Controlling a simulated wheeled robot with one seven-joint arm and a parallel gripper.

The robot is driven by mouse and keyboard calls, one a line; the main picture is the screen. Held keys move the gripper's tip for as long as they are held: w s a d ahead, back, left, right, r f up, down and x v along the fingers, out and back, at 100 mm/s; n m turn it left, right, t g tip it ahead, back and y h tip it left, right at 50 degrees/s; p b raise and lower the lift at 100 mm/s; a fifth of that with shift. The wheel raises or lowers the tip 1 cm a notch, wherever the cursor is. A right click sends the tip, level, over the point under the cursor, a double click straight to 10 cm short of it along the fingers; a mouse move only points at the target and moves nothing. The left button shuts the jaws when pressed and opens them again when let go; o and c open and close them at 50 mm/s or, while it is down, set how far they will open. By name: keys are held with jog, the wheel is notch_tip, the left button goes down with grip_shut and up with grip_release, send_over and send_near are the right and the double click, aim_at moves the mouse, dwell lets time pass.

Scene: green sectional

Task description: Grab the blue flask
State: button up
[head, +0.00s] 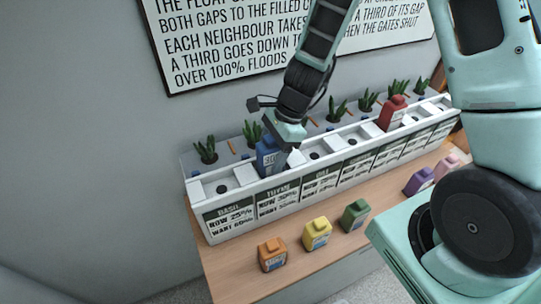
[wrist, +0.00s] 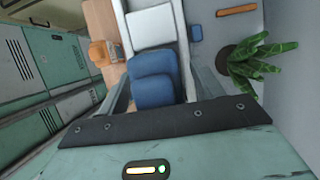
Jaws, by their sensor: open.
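The blue flask (head: 267,157) stands upright in the long white planter box, behind the panel that reads THYME. My gripper (head: 287,146) is over and beside it, pointing down, and hides its right part in the head view. In the wrist view the blue flask (wrist: 153,84) lies between the two spread fingers of my gripper (wrist: 160,92), one finger on each side. The jaws are open. I cannot tell whether either finger touches the flask.
The planter box (head: 232,212) has several labelled cells, with a red flask (head: 391,113) farther right. Potted plants (head: 207,151) line the back by the wall. Orange (head: 271,255), yellow (head: 317,234), green (head: 354,215) and purple (head: 418,182) flasks stand on the wooden front ledge.

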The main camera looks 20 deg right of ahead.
jog(key=c, duration=1.1)
jog(key=shift+c, duration=0.4)
